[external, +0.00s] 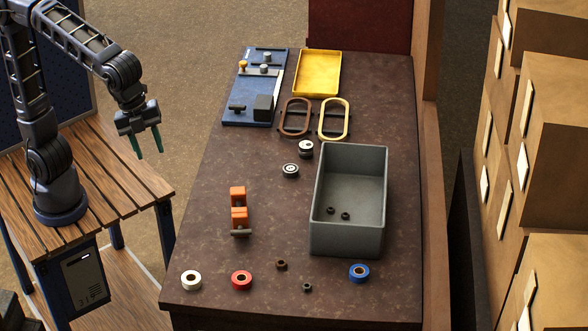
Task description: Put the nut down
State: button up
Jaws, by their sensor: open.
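My gripper (148,147) hangs open and empty at the upper left, left of the dark workbench (215,185) and high above the slatted wooden stand. Nothing shows between its two green fingers. Two small dark nut-like pieces (331,210) lie on the floor of the grey bin (350,247). A small dark nut (307,287) lies on the bench near its front edge. A slightly larger brown ring-shaped piece (281,265) lies behind it and to its left. I cannot tell which of these is the task's nut.
White (191,280), red (242,280) and blue (359,273) tape rolls lie along the front. An orange clamp-like tool (238,208) is left of the bin. A blue fixture board (238,105), yellow tray (317,72) and two oval frames are at the back.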

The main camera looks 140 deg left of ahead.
jog(key=s+d+f+n, duration=0.2)
jog(key=s+d, duration=0.2)
jog(key=s, duration=0.4)
jog(key=s+d+f+n+t+h, duration=0.1)
jog(key=s+d+f, duration=0.1)
jog(key=s+d, duration=0.3)
jog(key=s+d+f+n+t, duration=0.1)
jog(key=s+d, duration=0.4)
jog(key=s, duration=0.6)
notch_tip(320, 180, down, 2)
jog(key=shift+d+f+n, duration=0.1)
jog(key=shift+d+n, duration=0.1)
jog(key=shift+n, duration=0.6)
jog(key=shift+o, duration=1.3)
